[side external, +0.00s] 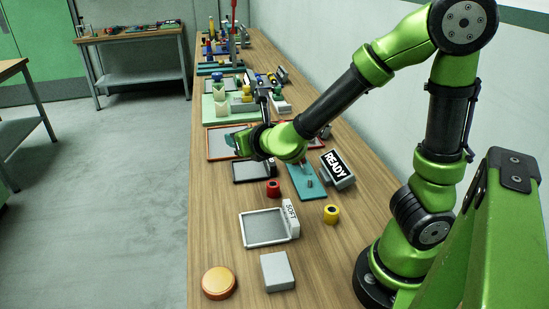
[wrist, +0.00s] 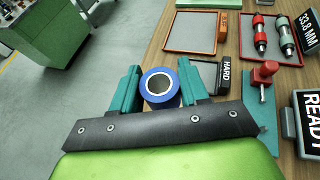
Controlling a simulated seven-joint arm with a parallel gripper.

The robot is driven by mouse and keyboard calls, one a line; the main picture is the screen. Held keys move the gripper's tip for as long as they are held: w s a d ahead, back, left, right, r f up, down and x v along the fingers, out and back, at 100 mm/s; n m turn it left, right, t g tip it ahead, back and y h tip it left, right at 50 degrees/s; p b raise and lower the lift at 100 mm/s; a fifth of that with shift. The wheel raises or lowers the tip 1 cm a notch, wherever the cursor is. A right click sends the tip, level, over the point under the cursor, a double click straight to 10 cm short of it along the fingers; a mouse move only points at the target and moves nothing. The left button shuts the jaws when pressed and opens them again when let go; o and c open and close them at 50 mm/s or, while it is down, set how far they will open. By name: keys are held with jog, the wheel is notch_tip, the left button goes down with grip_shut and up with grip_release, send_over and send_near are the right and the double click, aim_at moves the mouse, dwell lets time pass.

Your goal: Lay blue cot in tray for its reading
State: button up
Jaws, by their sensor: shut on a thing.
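A blue cot (wrist: 160,87), a short hollow cylinder with a pale inner ring, sits between the teal fingers of my gripper (wrist: 160,84) in the wrist view. The gripper is shut on it. In the side view my gripper (side external: 243,143) is at the table's left edge, by the orange-framed tray (side external: 216,154) and the black-framed tray (side external: 252,178); the cot cannot be made out there. In the wrist view the HARD label (wrist: 226,76) stands by the black-framed tray, partly hidden behind a finger. A pale-framed tray (side external: 262,229) with a SOFT label (side external: 291,217) is empty nearer the camera.
A red cot (side external: 273,188) and yellow cot (side external: 331,214) stand nearby. An orange disc (side external: 218,282) and grey block (side external: 277,271) lie at the front. A red-framed tray (wrist: 270,59) holds two tools.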

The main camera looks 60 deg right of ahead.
jog(key=s+d+f+m+g+h, duration=0.1)
jog(key=d+f+m+g+h, duration=0.1)
jog(key=d+f+m+g, duration=0.1)
jog(key=s+d+f+m+g+h, duration=0.2)
jog(key=f+m, duration=0.1)
jog(key=f, duration=0.2)
jog(key=s+d+f+m+g+h, duration=0.2)
jog(key=d+f+m+g+h, duration=0.1)
jog(key=f, duration=0.2)
jog(key=shift+s+d+m+g, duration=0.25)
jog(key=shift+d+m+g, duration=0.05)
jog(key=shift+m, duration=0.1)
jog(key=shift+w+d+f, duration=0.15)
jog(key=shift+w+d, duration=0.05)
jog(key=shift+d, duration=0.05)
send_over(250, 169)
jog(key=shift+f, duration=2.5)
jog(key=shift+f, duration=0.15)
jog(key=o, duration=1.1)
jog(key=shift+o, duration=0.2)
